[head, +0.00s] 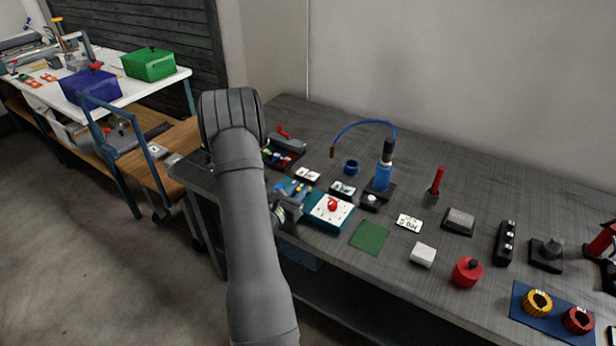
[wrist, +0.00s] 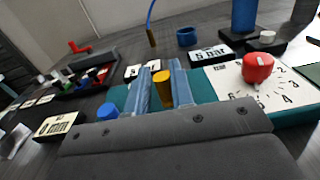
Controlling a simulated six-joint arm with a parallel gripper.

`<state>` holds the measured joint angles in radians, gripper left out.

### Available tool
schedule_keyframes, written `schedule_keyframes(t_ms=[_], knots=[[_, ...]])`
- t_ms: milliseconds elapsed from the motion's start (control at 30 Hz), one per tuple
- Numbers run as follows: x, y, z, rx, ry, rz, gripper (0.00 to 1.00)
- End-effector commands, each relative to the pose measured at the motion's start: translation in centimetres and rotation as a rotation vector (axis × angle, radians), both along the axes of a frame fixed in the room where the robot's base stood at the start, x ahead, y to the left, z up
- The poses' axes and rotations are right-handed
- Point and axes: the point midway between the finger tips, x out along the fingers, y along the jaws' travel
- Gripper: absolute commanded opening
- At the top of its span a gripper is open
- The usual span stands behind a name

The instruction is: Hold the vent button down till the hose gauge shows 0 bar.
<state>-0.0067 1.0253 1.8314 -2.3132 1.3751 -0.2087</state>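A blue hose (head: 362,124) arches from a blue bottle-like cylinder (head: 383,178) down to a brass end (wrist: 152,38). A white plate in front of it (head: 343,188) reads 5 bar in the wrist view (wrist: 211,53). A pale round button (head: 371,199) on a dark base stands in front of the cylinder; it also shows in the wrist view (wrist: 267,37). My gripper (wrist: 160,68) is over the teal panel, apart from that button. Its blue-grey fingers stand either side of a yellow peg (wrist: 163,92); whether they touch it is unclear.
The teal panel (head: 318,224) carries a numbered dial with a red knob (head: 333,205), close right of my gripper. A blue ring (head: 351,167) lies behind the plate. A green mat (head: 369,237) and white block (head: 422,254) lie right of the panel.

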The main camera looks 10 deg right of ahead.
Motion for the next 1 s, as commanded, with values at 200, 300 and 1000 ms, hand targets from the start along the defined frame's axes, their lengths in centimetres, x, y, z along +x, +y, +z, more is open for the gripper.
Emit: schedule_keyframes(t_ms=[200, 300, 1000], knots=[[0.03, 0.01, 0.01, 0.000, 0.000, 0.001, 0.00], [0.03, 0.01, 0.01, 0.000, 0.000, 0.001, 0.00], [0.02, 0.01, 0.02, -0.001, -0.001, 0.000, 0.00]])
